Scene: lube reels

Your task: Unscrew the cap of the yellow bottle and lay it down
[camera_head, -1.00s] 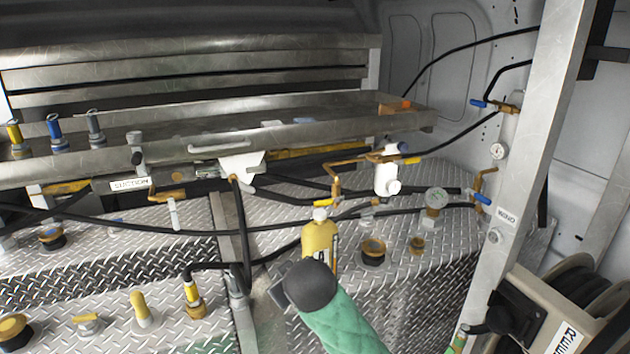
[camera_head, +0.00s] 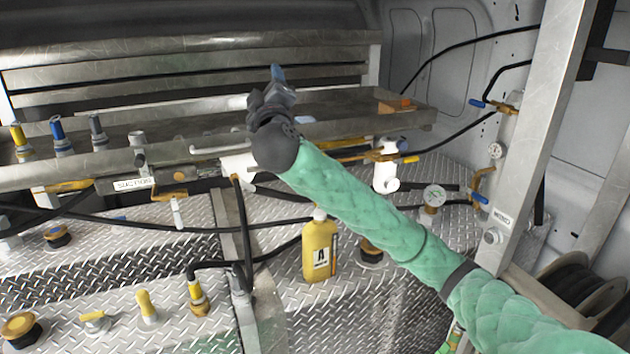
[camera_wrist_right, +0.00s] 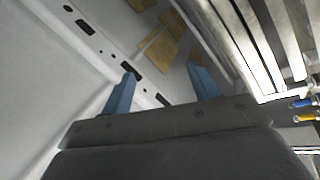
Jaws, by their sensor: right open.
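The yellow bottle (camera_head: 319,252) stands upright on the diamond-plate deck in the head view, with a dark label on its front. A small pale cap (camera_head: 319,214) shows at its top; whether it is screwed tight I cannot tell. My right gripper (camera_head: 278,76) is raised well above and to the left of the bottle, over the metal shelf, with its fingers pointing up. In the right wrist view its two blue fingers (camera_wrist_right: 163,84) are spread apart with nothing between them. My left gripper is in neither view.
The metal shelf (camera_head: 350,121) runs across behind the bottle. Black hoses (camera_head: 130,224) cross the deck, and a brass valve (camera_head: 378,155) sits behind the bottle. Yellow-topped fittings (camera_head: 147,308) stand at the left.

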